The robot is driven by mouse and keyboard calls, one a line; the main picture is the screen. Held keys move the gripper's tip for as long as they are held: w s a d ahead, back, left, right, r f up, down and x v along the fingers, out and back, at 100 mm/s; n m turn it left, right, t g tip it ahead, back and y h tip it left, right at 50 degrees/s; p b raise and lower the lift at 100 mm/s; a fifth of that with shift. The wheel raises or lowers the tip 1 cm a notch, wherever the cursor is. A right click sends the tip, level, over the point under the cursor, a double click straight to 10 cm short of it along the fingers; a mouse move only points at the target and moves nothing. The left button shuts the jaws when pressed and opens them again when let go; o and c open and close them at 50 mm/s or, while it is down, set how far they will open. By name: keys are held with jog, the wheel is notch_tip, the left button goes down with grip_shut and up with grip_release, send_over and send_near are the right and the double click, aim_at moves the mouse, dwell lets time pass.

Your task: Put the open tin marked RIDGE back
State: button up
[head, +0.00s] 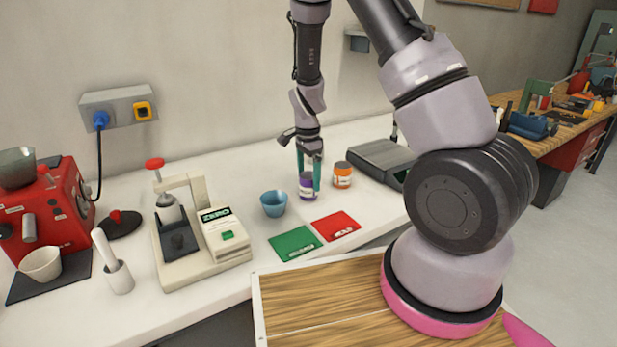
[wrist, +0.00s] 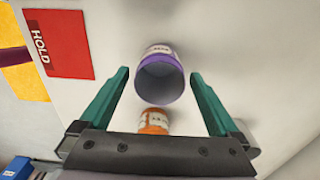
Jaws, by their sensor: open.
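A purple tin (head: 306,190) stands on the white counter; in the wrist view the purple tin (wrist: 160,80) shows an open top and hollow grey inside. Its label is too small to read surely. My gripper (head: 309,176) is open above and around it; in the wrist view my gripper's fingers (wrist: 160,74) lie on either side of the tin, with gaps. An orange tin (head: 342,175) stands to its right in the head view; the orange tin (wrist: 153,121) is nearer the gripper's palm in the wrist view. Its label is unclear too.
A red HOLD mat (head: 335,225) and a green mat (head: 295,243) lie in front. A blue cup (head: 273,203) stands left of the purple tin. A grey scale (head: 380,160) is at right, a ZERO device (head: 225,233) at left. The mats look empty.

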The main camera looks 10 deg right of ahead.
jog(key=s+d+r+n+t+y, duration=0.1)
jog(key=s+r+n, duration=0.15)
jog(key=r, duration=0.75)
jog(key=s+d+r+n+t+y, duration=0.1)
jog(key=s+r, duration=0.2)
jog(key=r, duration=0.6)
jog(key=s+d+r+n+t+y, duration=0.1)
jog(key=s+r, duration=0.2)
jog(key=r, duration=0.7)
jog(key=s+d+r+n+t, duration=0.1)
jog(key=s+r+n+t, duration=0.1)
jog(key=s, duration=0.5)
jog(key=s+d+r+n+t, duration=0.1)
jog(key=s+r+n+t, duration=0.1)
jog(key=s+r+n, duration=0.2)
jog(key=shift+s+d+r+h, duration=0.4)
jog(key=shift+s+r, duration=0.7)
jog(key=shift+s, duration=0.3)
